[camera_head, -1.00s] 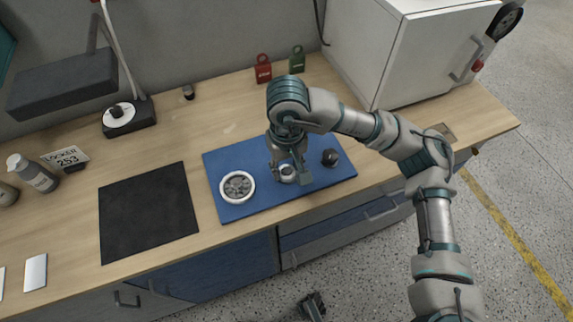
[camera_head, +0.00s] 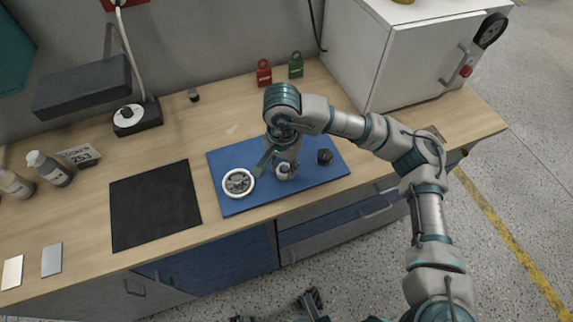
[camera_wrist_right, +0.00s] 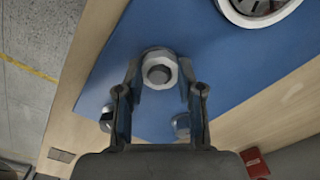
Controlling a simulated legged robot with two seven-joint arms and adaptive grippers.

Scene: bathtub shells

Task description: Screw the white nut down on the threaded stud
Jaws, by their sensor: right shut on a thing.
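The white nut (camera_wrist_right: 158,54) is a six-sided ring lying between the fingertips of my right gripper (camera_wrist_right: 161,78) in the right wrist view. The grey round end of the stud (camera_wrist_right: 159,74) shows inside the ring. How far down the nut sits and the thread itself cannot be seen. In the head view my right gripper (camera_head: 283,168) points down over the blue mat (camera_head: 230,160), shut on the nut (camera_head: 285,173), which it partly hides. A dark gripper part, seemingly my left gripper (camera_head: 310,300), shows at the bottom edge, below the counter; its jaw state is unclear.
A white-rimmed round part (camera_head: 238,183) lies left of my right gripper on the mat, and a dark knob (camera_head: 325,156) lies to its right. A black mat (camera_head: 155,205) is farther left. Red (camera_head: 264,73) and green (camera_head: 296,65) padlocks stand behind, beside a white cabinet (camera_head: 420,60).

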